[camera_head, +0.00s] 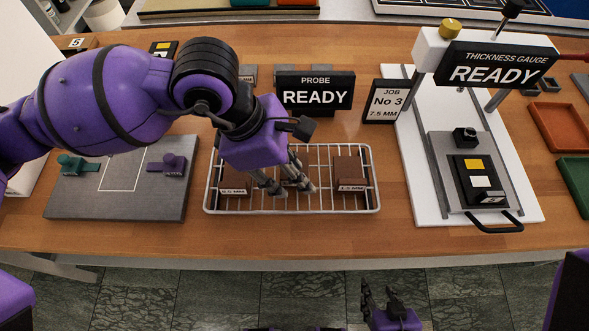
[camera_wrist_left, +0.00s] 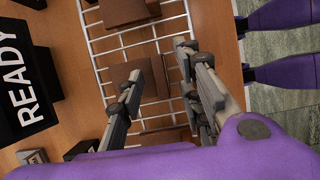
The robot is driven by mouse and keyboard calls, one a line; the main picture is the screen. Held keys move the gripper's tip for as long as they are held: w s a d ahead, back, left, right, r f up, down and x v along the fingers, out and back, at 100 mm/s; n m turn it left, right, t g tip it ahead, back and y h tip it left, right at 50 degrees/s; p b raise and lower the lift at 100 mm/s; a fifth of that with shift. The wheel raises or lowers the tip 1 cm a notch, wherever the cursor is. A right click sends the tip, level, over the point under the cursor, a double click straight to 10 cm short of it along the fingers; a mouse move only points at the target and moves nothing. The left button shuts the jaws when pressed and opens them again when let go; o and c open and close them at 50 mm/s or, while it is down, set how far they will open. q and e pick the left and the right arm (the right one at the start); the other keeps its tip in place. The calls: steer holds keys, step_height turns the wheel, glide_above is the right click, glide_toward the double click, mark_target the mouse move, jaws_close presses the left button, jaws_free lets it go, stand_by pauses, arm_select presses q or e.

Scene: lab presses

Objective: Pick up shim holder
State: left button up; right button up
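Brown labelled blocks, which look like the shim holders, sit in a wire rack (camera_head: 290,212). My left gripper (camera_head: 290,187) is over the rack between these two, pointing down. In the left wrist view its fingers (camera_wrist_left: 158,95) are apart, with a brown block (camera_wrist_left: 135,78) beyond and partly behind one finger. Another block (camera_wrist_left: 124,10) lies higher in that view. I see no grip on either. My right gripper (camera_head: 384,300) is low, before the table, its fingers apart and empty.
A PROBE READY sign (camera_head: 315,91) and a JOB No 3, 7.5 MM sign (camera_head: 386,102) stand behind the rack. A grey board (camera_head: 120,205) lies left. The thickness gauge (camera_head: 432,150) stands right, with red and green trays (camera_head: 562,127) beyond.

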arm_select(q)
jaws_close()
steer(key=shift+r, duration=0.1)
stand_by(0.3)
